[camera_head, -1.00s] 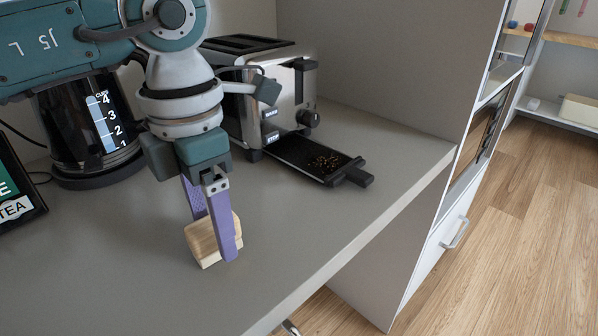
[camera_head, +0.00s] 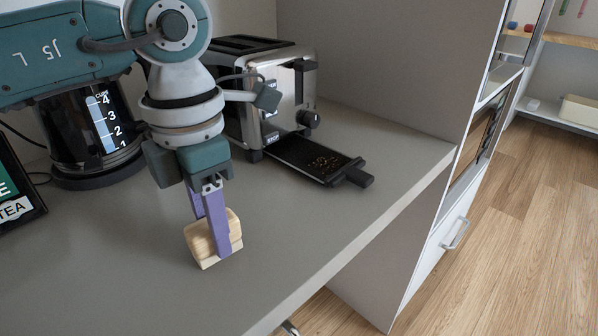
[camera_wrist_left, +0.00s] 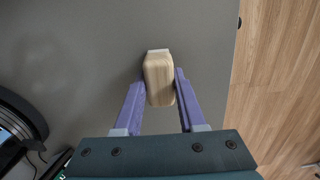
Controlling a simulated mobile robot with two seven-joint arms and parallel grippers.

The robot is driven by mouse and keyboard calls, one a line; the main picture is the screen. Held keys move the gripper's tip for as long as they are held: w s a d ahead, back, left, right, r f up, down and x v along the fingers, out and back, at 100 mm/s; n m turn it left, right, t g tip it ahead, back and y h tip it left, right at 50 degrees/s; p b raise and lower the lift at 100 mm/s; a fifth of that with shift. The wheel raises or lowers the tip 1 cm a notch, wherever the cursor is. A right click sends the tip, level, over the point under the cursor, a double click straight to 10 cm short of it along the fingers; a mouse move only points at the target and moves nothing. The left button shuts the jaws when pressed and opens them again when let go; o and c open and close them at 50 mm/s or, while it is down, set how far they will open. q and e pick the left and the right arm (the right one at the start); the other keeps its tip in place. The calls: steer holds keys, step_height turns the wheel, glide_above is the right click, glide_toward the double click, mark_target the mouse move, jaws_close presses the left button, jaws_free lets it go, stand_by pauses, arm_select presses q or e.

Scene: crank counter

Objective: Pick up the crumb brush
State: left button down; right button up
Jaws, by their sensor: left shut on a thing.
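The crumb brush (camera_head: 200,240) is a small block with a light wooden back and a pale underside. It is on the grey counter or just above it; I cannot tell which. My left gripper (camera_head: 216,232) points down with its purple fingers on either side of the brush, shut on it. In the left wrist view the brush (camera_wrist_left: 159,80) lies between the fingertips of my left gripper (camera_wrist_left: 160,88). My right gripper is not in view.
The toaster (camera_head: 270,95) stands behind, with its crumb tray (camera_head: 300,165) pulled out and dark crumbs on it. A coffee pot (camera_head: 75,135) and a tea sign (camera_head: 15,190) are at left. The counter (camera_head: 110,270) is clear around the brush; its edge is at right.

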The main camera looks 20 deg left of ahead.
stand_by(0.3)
arm_select(q)
step_height(320, 180, up, 20)
steer(key=p, duration=0.3)
